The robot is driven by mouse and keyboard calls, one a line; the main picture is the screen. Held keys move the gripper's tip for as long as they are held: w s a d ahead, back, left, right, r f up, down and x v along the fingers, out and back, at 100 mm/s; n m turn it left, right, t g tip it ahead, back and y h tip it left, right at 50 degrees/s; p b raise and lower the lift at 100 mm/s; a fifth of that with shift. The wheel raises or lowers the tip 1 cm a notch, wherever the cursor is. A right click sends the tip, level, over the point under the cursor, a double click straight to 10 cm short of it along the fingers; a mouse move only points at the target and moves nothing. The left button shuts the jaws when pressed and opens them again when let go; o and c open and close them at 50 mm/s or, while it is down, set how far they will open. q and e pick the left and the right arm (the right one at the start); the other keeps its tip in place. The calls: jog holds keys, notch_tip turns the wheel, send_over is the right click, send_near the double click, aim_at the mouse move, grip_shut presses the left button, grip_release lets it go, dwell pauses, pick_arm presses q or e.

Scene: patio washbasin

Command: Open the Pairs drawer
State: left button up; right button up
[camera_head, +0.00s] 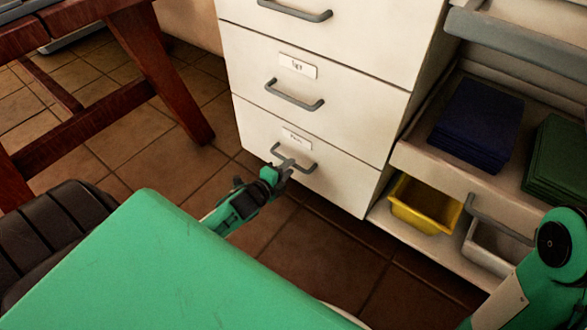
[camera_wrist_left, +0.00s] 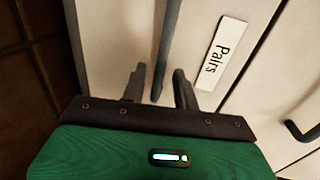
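The Pairs drawer (camera_head: 325,178) is the bottom drawer of the white cabinet, and its front looks flush. Its grey bar handle (camera_head: 304,166) also shows in the left wrist view (camera_wrist_left: 169,42), beside the white "Pairs" label (camera_wrist_left: 220,52). My left gripper (camera_head: 281,169) is at the handle's left part in the head view. In the left wrist view, its two fingertips (camera_wrist_left: 160,84) stand apart on either side of the handle bar, with gaps visible, so it is open around the bar. Contact is not clear. My right gripper is out of view.
More drawers with grey handles (camera_head: 294,97) are above. A shelf unit to the right holds dark blue cloths (camera_head: 477,125), green cloths (camera_head: 560,165), a yellow bin (camera_head: 425,205) and a white bin (camera_head: 492,247). A wooden table (camera_head: 160,60) stands left. Tiled floor (camera_head: 310,250) before the drawer is clear.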

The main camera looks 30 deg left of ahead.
pick_arm(q)
jog(key=shift+b+x, duration=0.6)
jog(key=shift+x, duration=1.1)
jog(key=shift+c, duration=0.2)
grip_shut()
